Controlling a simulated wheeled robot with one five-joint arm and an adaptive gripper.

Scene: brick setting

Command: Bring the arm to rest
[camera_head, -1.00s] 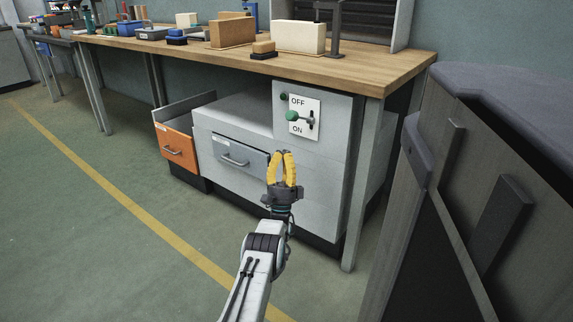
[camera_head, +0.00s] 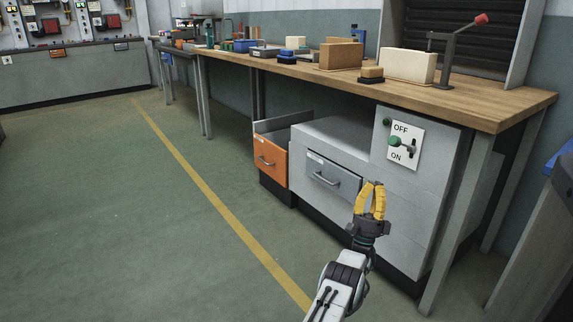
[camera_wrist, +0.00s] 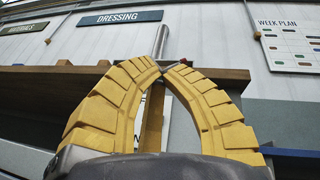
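My gripper (camera_head: 373,184) has yellow ribbed fingers. In the head view it points up in front of the grey cabinet under the workbench, to the right of the grey drawer (camera_head: 332,178). In the wrist view my gripper (camera_wrist: 164,69) has its fingertips together, with nothing held between them. My arm reaches up from the bottom edge of the head view, bent at the joint below the gripper. Whether the gripper touches the cabinet cannot be told, but it looks apart.
The wooden workbench (camera_head: 480,108) carries boxes and a red-knobbed lever (camera_head: 445,50). An OFF/ON switch (camera_head: 404,145) is on the cabinet. An orange drawer (camera_head: 268,158) stands open. A grey unit (camera_head: 540,240) is at right. Floor at left is clear.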

